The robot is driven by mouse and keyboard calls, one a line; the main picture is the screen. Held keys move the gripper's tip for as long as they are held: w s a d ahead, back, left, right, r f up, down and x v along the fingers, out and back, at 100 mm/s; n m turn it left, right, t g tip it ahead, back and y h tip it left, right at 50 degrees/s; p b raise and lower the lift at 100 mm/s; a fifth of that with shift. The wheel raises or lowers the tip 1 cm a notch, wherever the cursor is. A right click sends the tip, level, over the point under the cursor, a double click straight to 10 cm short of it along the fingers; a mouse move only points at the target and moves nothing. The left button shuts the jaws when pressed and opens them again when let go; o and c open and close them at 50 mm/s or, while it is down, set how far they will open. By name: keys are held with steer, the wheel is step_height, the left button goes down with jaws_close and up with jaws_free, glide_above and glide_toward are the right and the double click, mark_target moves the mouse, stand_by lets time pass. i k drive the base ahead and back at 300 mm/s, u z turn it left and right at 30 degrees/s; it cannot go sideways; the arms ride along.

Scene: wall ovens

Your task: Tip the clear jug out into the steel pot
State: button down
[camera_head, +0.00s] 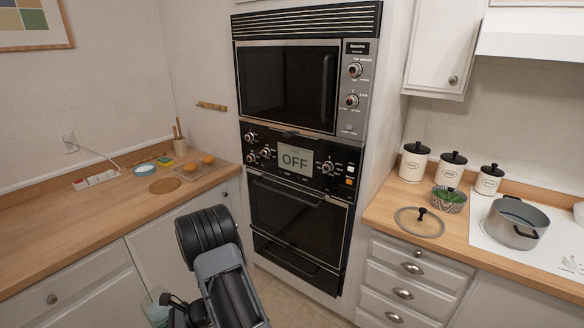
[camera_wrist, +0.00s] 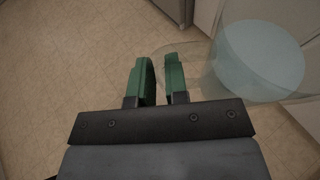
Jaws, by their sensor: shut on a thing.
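The clear jug (camera_wrist: 262,62) is at the upper right of the wrist view, with a pale bluish content showing through its wall. My gripper (camera_wrist: 159,72), with green fingertips, is shut on the jug at its side; the clear part between the fingers is hard to make out. In the head view a pale bit of the jug (camera_head: 156,312) shows at the bottom, beside my arm and low in front of the left counter. The steel pot (camera_head: 514,231) stands uncovered on the white cooktop at the right, far from my gripper. Its inside looks bluish-grey.
A glass lid (camera_head: 419,223) lies on the right counter, with a patterned bowl of greens (camera_head: 448,200) and three white canisters (camera_head: 451,171) behind. The wall ovens (camera_head: 299,150) stand between the counters. The left counter (camera_head: 90,225) is mostly clear in front.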

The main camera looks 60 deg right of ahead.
mark_target(516, 224)
steer(key=z, duration=0.05)
steer(key=k, duration=2.45)
steer(key=z, duration=2.25)
